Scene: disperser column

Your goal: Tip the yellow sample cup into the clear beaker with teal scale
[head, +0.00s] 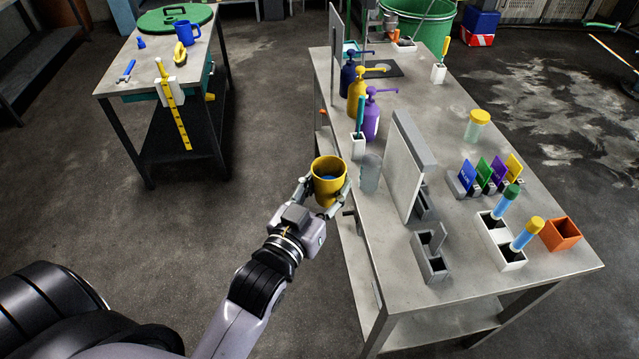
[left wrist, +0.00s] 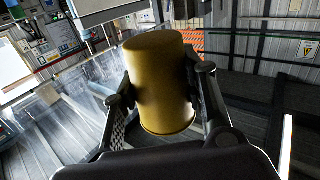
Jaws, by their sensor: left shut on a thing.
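The yellow sample cup (head: 328,181) is held upright or nearly so in my left gripper (head: 322,193), with something blue inside. The left gripper is shut on the cup's sides, just off the left edge of the table. In the left wrist view the cup (left wrist: 160,85) sits between the two fingers (left wrist: 160,100). A clear beaker (head: 370,173) stands on the table just right of the cup, apart from it; a teal scale cannot be made out on it. My right gripper is not in view.
A grey upright panel (head: 408,165) stands right of the beaker. A white holder (head: 358,146) and pump bottles, purple (head: 371,121), yellow (head: 356,97) and blue (head: 348,78), stand behind it. The table (head: 455,270) has racks and an orange box (head: 561,234) at right.

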